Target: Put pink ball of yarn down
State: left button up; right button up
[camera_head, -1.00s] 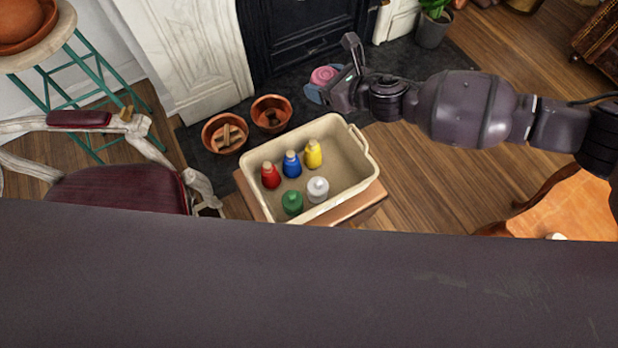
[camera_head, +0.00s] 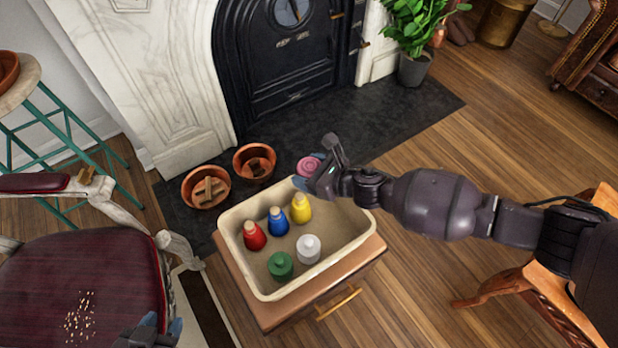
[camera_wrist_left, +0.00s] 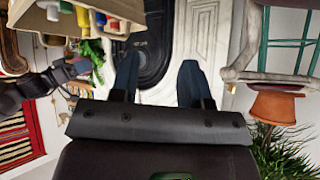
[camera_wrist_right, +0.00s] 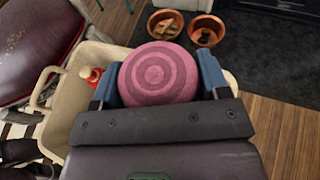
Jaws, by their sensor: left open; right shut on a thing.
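The pink ball of yarn (camera_head: 309,166) is held in my right gripper (camera_head: 312,178), over the back right rim of the beige bin. In the right wrist view the yarn ball (camera_wrist_right: 159,73) fills the space between the blue fingers, with the bin behind and below it. My left gripper (camera_head: 150,332) is at the bottom edge of the head view, in front of the red chair seat. In the left wrist view its fingers (camera_wrist_left: 157,85) are apart with nothing between them.
The beige bin (camera_head: 338,253) holds red, blue, yellow, green and white bottles and stands on a wooden cabinet (camera_head: 310,305). A red chair (camera_head: 88,245) is at left, a wooden table (camera_head: 575,275) at right.

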jog(key=shift+f, duration=0.25)
pick_arm(q)
jog(key=shift+w+d+f+m+b, duration=0.2)
jog(key=shift+w+d+m+b, duration=0.15)
jog(key=shift+b, duration=0.8)
pick_arm(e)
notch_tip(320, 180, down, 5)
jog(key=shift+f, duration=0.1)
pick_arm(q)
jog(key=shift+r, duration=0.15)
pick_arm(e)
jog(key=o, duration=0.9)
jog(key=shift+o, duration=0.2)
